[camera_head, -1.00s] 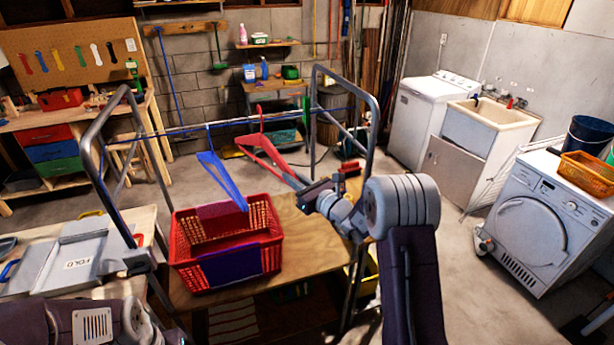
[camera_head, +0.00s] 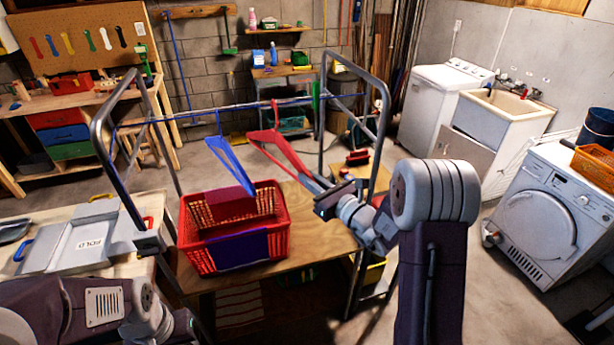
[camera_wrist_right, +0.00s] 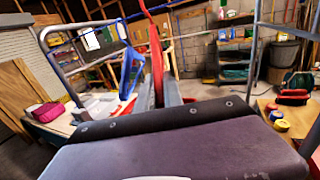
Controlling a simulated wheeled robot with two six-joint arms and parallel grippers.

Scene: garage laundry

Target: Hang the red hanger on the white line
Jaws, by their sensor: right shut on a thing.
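The red hanger (camera_head: 281,150) is held up by its right lower corner in my right gripper (camera_head: 322,186), which is shut on it. Its hook is near the rack's lines; I cannot tell whether it is over one. In the right wrist view the hanger (camera_wrist_right: 156,55) shows edge-on between the fingers (camera_wrist_right: 160,93). A thin line (camera_head: 180,115) crosses the metal rack; blue shows along it, and the white line is hard to pick out. A blue hanger (camera_head: 230,162) hangs left of the red one. Only part of my left gripper (camera_head: 180,325) shows, fingers hidden.
A red basket (camera_head: 205,255) stands on the wooden table (camera_head: 325,245) below the hangers. The rack's bent posts (camera_head: 103,140) (camera_head: 383,120) flank it. A grey folding board (camera_head: 75,255) lies at left. The washers and sink at right are well clear.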

